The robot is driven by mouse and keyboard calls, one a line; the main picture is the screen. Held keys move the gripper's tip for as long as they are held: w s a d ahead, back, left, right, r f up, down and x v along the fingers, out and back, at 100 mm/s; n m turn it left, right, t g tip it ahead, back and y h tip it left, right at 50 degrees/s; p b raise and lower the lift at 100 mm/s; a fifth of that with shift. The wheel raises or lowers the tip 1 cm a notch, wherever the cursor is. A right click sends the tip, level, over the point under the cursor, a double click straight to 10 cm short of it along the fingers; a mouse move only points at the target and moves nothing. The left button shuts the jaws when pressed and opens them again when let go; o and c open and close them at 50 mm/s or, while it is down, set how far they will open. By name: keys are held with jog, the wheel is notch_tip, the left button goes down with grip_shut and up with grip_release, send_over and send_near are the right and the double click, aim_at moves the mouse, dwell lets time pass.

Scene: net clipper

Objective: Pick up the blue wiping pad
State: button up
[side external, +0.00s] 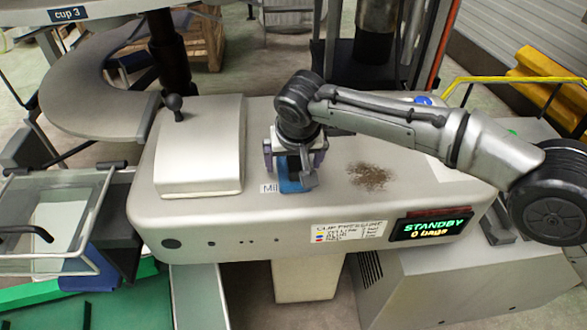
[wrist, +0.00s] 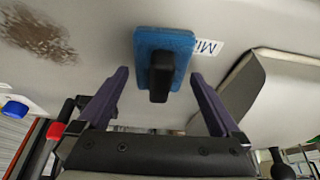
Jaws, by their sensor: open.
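The blue wiping pad (wrist: 165,45) lies on the grey machine top, with a black grip (wrist: 161,78) standing up from it. In the side external view the pad (side external: 291,184) is partly hidden behind my gripper and wrist. My gripper (wrist: 158,80) is open, with its two purple fingers on either side of the black grip and a gap to each. In the side external view my gripper (side external: 296,162) is over the pad. Whether the fingers touch the pad or the machine top cannot be told.
A brown dirt patch (side external: 370,176) marks the machine top (side external: 330,205) right of the pad. A raised metal cover (side external: 200,150) with a black knob stands to the left. A partly covered white label (side external: 267,188) is beside the pad. A display (side external: 434,227) reads STANDBY, 0 bags.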

jog(key=c, duration=1.2)
jog(key=shift+r, duration=0.1)
jog(key=shift+r, duration=0.8)
jog(key=s+d+r, duration=0.6)
jog(key=s+r, duration=0.1)
jog(key=s+d+r, duration=0.3)
jog(key=r, duration=0.1)
jog(key=shift+s+d+r, duration=0.1)
jog(key=shift+s+d, duration=0.05)
jog(key=shift+d, duration=0.1)
